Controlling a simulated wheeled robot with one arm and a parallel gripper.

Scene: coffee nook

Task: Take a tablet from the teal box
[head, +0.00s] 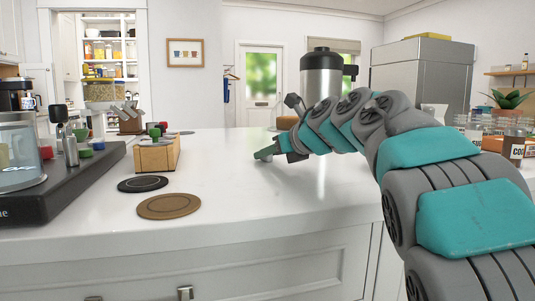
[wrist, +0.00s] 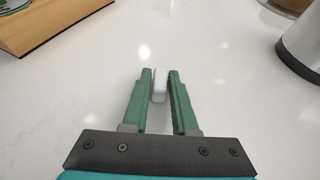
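A small white tablet (wrist: 159,86) sits between the green fingertips of my gripper (wrist: 160,82) in the wrist view, with a finger on each side of it. My gripper also shows in the head view (head: 266,153), low over the white counter, where its fingers look closed up and the tablet cannot be made out. The bare counter shows under the tablet in the wrist view. I see no teal box in either view.
A wooden box (head: 158,157) with coloured pods, a dark coaster (head: 143,184) and a brown coaster (head: 170,206) are left of my gripper. A steel urn (head: 322,75) stands behind my arm. The counter's front middle is clear.

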